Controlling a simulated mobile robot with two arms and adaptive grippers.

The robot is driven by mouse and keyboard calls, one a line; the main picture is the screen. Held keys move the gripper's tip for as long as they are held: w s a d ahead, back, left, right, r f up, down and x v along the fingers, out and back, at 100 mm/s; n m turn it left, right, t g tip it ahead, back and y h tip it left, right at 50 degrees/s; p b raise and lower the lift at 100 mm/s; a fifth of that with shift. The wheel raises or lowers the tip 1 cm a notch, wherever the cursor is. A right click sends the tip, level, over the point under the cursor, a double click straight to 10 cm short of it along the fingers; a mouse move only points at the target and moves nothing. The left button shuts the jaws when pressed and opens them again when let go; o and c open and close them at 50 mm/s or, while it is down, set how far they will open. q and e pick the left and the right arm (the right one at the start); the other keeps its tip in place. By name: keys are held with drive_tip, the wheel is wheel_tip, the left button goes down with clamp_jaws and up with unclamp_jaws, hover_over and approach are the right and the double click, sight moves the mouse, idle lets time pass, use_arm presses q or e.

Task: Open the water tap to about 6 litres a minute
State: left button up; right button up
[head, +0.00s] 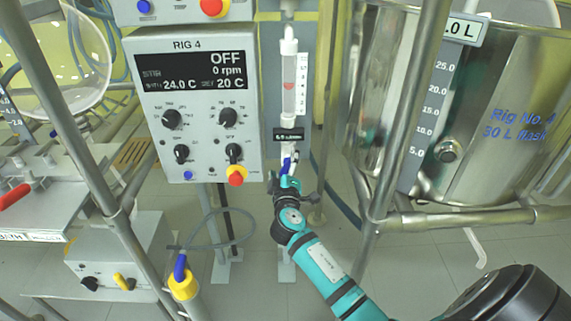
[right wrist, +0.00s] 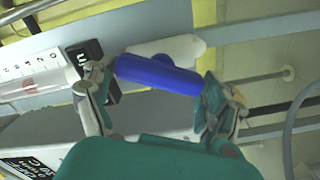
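The water tap's blue lever (head: 286,165) is below the flow tube on the right side of the Rig 4 panel. In the right wrist view the blue lever (right wrist: 158,74) lies crosswise between my right gripper's fingers. My right gripper (head: 288,178) reaches it from below; the fingers (right wrist: 160,88) are spread wide, one near each end of the lever. I cannot tell whether they touch it. The flow tube (head: 289,85) has a red float about mid-height. A small black display (head: 288,134) below it is too small to read surely. My left gripper is out of view.
The Rig 4 control box (head: 195,110) with knobs and a red-yellow button (head: 236,176) is close on the left. A steel vessel (head: 470,110) and its frame rails stand on the right. A yellow-topped fitting with a hose (head: 183,282) is at lower left.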

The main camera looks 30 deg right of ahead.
drive_tip(key=v, duration=1.2)
drive_tip(key=shift+d, duration=0.1)
idle(0.6)
